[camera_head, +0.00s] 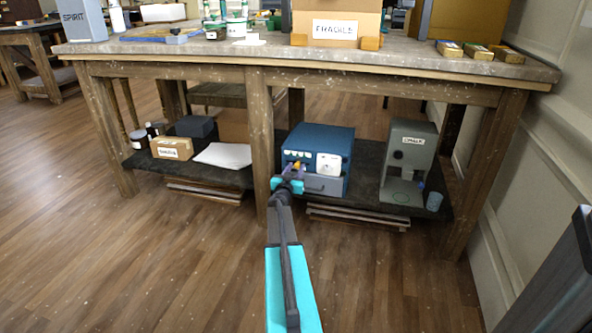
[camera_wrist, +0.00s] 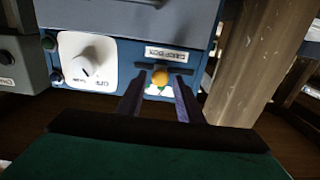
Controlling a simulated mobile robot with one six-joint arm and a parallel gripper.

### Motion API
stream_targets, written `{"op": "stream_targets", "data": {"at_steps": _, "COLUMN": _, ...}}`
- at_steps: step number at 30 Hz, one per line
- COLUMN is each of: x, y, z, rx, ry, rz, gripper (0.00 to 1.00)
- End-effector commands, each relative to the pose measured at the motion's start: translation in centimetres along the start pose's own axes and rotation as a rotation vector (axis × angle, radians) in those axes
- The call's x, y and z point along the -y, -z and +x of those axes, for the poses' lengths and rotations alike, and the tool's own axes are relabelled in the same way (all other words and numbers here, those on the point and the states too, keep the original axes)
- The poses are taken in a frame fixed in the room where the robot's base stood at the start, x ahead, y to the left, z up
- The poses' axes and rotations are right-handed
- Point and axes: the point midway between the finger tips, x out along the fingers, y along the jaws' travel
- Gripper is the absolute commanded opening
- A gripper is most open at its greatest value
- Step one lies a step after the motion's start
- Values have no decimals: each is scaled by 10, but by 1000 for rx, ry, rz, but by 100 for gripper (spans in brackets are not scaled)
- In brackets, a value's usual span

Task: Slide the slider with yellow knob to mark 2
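The yellow knob (camera_wrist: 160,77) sits on the front of the blue box (camera_head: 339,139), at a dark horizontal slot (camera_wrist: 185,71) in the wrist view. A small label plate is printed beside the slot, and a white patch with green lies at the knob; the slider's marks are too small to read. My gripper (camera_wrist: 159,84) is open, with one finger on each side of the knob and a visible gap to each. I cannot tell whether the fingertips reach past the knob. In the head view my gripper (camera_head: 291,178) is at the box's left front and hides part of it.
A white dial panel (camera_wrist: 85,65) is beside the slider on the box. A grey machine (camera_head: 410,155) stands right of the box on the lower shelf (camera_head: 365,190). A wooden table leg (camera_head: 260,140) is close on the left.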

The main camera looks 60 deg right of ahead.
Motion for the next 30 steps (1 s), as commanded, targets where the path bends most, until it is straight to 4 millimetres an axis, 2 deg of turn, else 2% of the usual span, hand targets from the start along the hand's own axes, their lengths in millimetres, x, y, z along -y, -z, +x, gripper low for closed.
{"op": "stream_targets", "data": {"at_steps": 1, "x": 0, "y": 0, "z": 0, "rx": 0, "ry": 0, "rz": 0, "gripper": 24}}
{"op": "stream_targets", "data": {"at_steps": 5, "x": 0, "y": 0, "z": 0, "rx": 0, "ry": 0, "rz": 0, "gripper": 2}}
{"op": "stream_targets", "data": {"at_steps": 6, "x": 0, "y": 0, "z": 0, "rx": 0, "ry": 0, "rz": 0, "gripper": 0}}
{"op": "stream_targets", "data": {"at_steps": 30, "x": 7, "y": 1, "z": 0, "rx": 0, "ry": 0, "rz": 0, "gripper": 0}}
